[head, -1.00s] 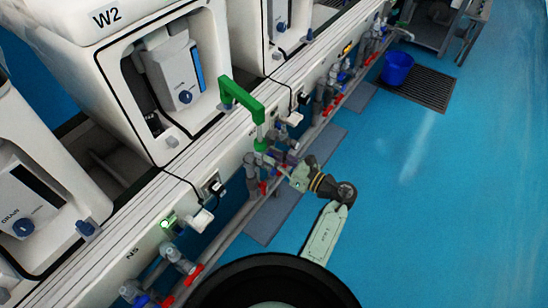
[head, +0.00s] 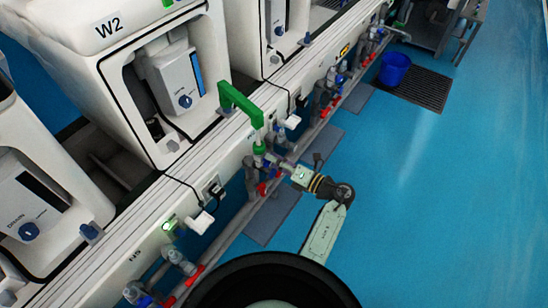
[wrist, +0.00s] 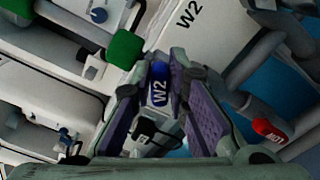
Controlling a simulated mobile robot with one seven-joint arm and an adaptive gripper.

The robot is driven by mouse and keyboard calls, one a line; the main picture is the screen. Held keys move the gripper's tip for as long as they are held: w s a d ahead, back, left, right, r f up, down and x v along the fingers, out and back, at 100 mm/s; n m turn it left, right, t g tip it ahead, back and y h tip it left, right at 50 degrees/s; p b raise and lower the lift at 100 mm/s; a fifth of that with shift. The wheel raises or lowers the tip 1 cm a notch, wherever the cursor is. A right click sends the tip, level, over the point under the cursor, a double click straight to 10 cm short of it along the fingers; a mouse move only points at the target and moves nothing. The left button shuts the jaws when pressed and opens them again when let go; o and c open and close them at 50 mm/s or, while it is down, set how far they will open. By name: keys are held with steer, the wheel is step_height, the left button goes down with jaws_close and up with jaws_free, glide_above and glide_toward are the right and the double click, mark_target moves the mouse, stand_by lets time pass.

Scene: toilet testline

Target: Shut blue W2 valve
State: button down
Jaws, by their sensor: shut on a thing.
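The blue W2 valve handle (wrist: 159,84) stands between my gripper's two purple-padded fingers in the wrist view, with its white W2 lettering facing the camera. My gripper (wrist: 158,76) is shut on this handle. In the head view my gripper (head: 283,165) reaches in from the right to the pipes below the green lever. The valve handle is too small and covered there to make out its angle. The valve body behind the fingers is mostly hidden.
A green lever (head: 243,104) rises just above my gripper. A red valve handle (wrist: 269,130) is at the right in the wrist view. White panel units (head: 150,80) line the left. Open blue floor (head: 430,190) lies right, with a blue bucket (head: 395,68) farther back.

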steer(key=m+p, duration=0.2)
steer(key=m, duration=0.4)
steer(key=shift+f, duration=0.3)
stand_by(0.4)
steer(key=c, duration=1.6)
jaws_free()
steer(key=shift+o, duration=0.2)
steer(key=v, duration=1.2)
steer(key=shift+w, duration=0.1)
